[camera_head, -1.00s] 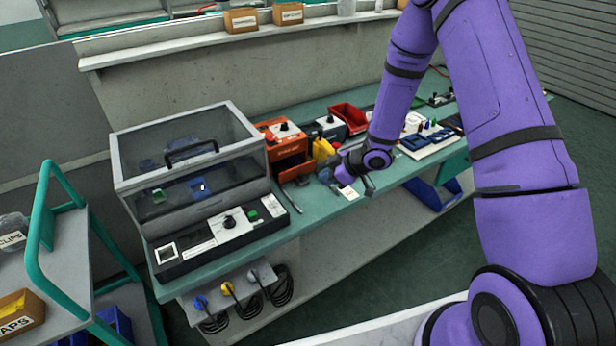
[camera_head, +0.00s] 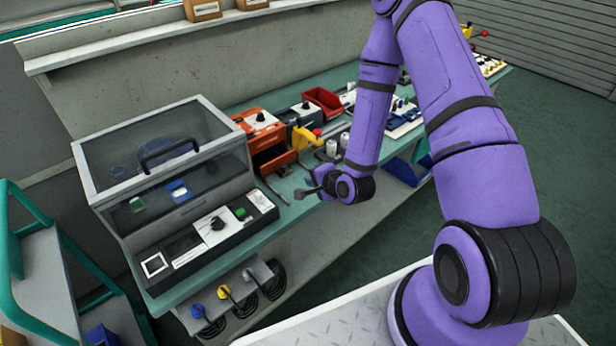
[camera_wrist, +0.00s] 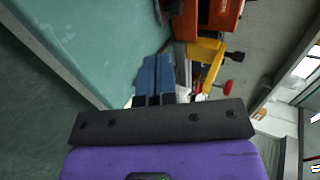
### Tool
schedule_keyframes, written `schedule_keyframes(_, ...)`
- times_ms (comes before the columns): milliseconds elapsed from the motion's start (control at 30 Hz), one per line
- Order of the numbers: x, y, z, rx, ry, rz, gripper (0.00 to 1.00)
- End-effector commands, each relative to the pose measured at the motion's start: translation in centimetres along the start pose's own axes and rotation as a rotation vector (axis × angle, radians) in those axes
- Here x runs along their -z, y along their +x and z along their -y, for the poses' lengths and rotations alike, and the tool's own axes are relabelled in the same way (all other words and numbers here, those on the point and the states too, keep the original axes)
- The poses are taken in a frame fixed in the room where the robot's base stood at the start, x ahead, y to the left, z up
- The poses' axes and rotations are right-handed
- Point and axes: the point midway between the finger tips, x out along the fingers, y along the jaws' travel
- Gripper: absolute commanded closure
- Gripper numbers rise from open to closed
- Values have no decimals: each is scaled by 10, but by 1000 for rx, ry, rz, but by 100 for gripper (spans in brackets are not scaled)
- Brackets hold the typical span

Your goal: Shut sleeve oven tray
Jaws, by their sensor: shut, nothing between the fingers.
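The sleeve oven appears to be the orange box (camera_head: 262,135) on the bench, right of the clear-lidded case. Its front has a dark opening, and an orange tray (camera_head: 277,161) appears to stick out at the bottom towards the bench's front edge. My gripper (camera_head: 303,192) is shut and empty, to the right of and nearer than the tray, by the bench's front edge and apart from the tray. In the wrist view its closed blue fingers (camera_wrist: 155,70) point towards the bench, with part of the orange oven (camera_wrist: 212,14) at the top edge.
A yellow tool (camera_head: 305,139) stands just right of the oven, with small cylinders beside it. A red bin (camera_head: 323,101) is behind. The clear-lidded case (camera_head: 165,165) stands left. A dark bar (camera_head: 272,189) lies on the bench before the oven. The bench's front strip is otherwise mostly clear.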

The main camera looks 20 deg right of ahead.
Motion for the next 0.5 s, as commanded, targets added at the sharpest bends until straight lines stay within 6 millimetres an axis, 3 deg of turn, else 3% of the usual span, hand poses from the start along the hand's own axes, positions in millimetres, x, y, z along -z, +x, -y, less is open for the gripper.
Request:
schedule_keyframes(400, -1, 78, 0, 0, -4, 3, 100)
schedule_keyframes(500, -1, 91, 9, 2, -6, 2, 100)
